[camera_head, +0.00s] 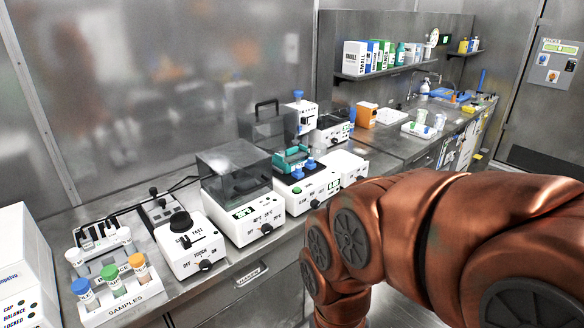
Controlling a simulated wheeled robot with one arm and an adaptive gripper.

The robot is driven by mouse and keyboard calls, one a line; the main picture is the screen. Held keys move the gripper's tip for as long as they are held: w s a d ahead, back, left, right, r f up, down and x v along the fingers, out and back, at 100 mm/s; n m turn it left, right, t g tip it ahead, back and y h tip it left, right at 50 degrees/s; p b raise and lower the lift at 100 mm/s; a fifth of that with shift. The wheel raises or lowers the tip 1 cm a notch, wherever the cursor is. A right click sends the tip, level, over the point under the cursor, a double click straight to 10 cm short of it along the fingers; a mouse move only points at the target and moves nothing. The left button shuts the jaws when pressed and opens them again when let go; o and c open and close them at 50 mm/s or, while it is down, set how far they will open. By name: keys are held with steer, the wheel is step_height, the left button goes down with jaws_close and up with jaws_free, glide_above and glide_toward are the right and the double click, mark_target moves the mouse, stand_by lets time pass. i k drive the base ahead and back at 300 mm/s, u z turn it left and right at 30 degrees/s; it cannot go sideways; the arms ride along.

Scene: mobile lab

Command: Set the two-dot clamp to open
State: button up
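No part marked with two dots can be made out at this size, so I cannot tell which part is the two-dot clamp or how it is set. A white device (304,201) on the bench carries a teal rack (291,157) and blue knobs (303,170), with a green button and a green display on its front. My copper-coloured arm fills the lower right and hides part of the bench front. My gripper is not in view.
A sample rack (122,301) with coloured caps, a vortex mixer (190,246) and a lidded heater (240,196) line the left bench. A dark lidded box (268,128) stands behind. A shelf (400,67) holds boxes and bottles. The wall above the left bench is clear.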

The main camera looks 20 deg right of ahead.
mark_target(309, 165)
steer(key=k, duration=0.65)
steer(key=z, duration=0.45)
steer(key=i, duration=1.6)
steer(key=u, duration=0.6)
